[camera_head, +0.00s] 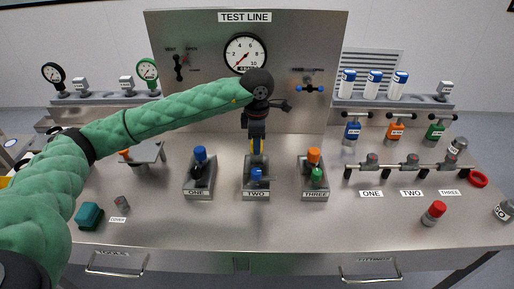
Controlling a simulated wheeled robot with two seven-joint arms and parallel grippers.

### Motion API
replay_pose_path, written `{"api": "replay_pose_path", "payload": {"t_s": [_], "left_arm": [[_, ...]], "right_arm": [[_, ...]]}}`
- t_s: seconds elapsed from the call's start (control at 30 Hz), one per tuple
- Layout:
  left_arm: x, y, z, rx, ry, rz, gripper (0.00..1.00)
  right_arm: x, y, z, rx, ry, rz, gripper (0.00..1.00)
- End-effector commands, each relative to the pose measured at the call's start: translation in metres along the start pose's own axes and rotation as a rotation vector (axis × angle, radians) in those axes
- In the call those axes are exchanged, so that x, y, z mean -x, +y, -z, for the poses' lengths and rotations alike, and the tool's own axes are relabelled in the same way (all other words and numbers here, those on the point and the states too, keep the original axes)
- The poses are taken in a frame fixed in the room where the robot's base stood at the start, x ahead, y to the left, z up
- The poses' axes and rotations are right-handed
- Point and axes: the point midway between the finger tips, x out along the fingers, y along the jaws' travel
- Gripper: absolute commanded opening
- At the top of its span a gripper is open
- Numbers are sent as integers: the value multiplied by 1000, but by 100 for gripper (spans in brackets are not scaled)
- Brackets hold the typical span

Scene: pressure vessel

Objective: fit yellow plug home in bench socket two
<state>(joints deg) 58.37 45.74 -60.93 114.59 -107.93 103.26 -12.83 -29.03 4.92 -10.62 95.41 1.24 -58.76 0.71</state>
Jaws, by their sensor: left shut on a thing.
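My left gripper (257,146) points down above the bench block labelled TWO (257,193) and is shut on the yellow plug (257,146). A blue knob (257,175) stands at the front of block TWO. My right gripper is out of view.
Block ONE (199,192), with blue and black parts, stands left; block THREE (314,192), with orange and green parts, stands right. The TEST LINE panel (200,80) rises behind. A valve manifold (411,170) lies further right. The bench front centre is clear.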

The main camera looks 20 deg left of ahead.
Motion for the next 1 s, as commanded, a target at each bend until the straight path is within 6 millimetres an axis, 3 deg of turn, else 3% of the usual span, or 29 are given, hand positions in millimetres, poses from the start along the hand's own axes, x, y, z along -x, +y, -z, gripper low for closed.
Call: {"api": "replay_pose_path", "payload": {"t_s": [0.33, 0.8, 0.83, 0.93, 1.0], "left_arm": [[-30, 0, 0, 1, 0, 1, 0], [-34, 0, 0, 0, 0, 0, 0], [-34, 0, 0, 0, 0, 1, 35], [-33, 0, 0, 0, 0, 1, 55], [-33, 0, 0, 0, 0, 1, 55]], "right_arm": [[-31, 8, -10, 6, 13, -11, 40], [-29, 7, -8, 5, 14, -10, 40], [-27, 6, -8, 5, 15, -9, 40], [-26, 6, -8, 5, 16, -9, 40], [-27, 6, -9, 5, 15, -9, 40]]}}
